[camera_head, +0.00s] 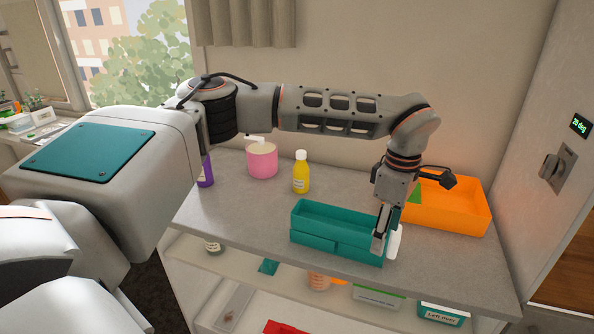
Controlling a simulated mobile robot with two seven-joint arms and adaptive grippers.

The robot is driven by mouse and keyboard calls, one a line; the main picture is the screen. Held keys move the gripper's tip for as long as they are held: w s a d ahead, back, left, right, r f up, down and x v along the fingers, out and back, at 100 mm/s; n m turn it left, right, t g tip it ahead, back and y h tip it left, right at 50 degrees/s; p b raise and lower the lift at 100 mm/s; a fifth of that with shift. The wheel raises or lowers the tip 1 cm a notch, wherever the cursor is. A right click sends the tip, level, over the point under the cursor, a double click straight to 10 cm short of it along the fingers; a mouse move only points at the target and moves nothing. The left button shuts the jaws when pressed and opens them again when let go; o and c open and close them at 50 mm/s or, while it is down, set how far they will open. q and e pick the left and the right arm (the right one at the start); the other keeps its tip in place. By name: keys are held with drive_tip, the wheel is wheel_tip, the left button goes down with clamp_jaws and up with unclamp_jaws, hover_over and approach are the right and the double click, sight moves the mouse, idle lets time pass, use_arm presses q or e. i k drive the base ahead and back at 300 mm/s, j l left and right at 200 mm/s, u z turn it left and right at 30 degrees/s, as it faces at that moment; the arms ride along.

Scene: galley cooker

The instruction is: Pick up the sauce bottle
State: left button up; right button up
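A yellow bottle (301,177) with a white cap and a pale label stands upright on the grey counter. It may be the sauce bottle, but I cannot read its label. A purple bottle (205,171) stands at the far left, partly hidden by my arm. My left gripper (380,240) points down at the teal caddy (326,236), right of and apart from the yellow bottle. A white bottle-like object (395,242) shows just right of its fingers, partly hidden. I cannot tell whether the gripper touches or holds it. My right gripper is out of view.
An orange tray (460,213) with a green piece is at the right, near the wall. A lower shelf holds several containers.

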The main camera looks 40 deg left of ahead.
sight(301, 170)
drive_tip(key=i+j, duration=0.1)
drive_tip(key=j, duration=0.25)
drive_tip(key=i+j, duration=0.15)
drive_tip(key=j, duration=0.2)
drive_tip(key=i+j, duration=0.1)
drive_tip(key=j, duration=0.25)
drive_tip(key=i+j, duration=0.15)
drive_tip(key=j, duration=0.2)
drive_tip(key=i+j, duration=0.1)
drive_tip(key=j, duration=0.25)
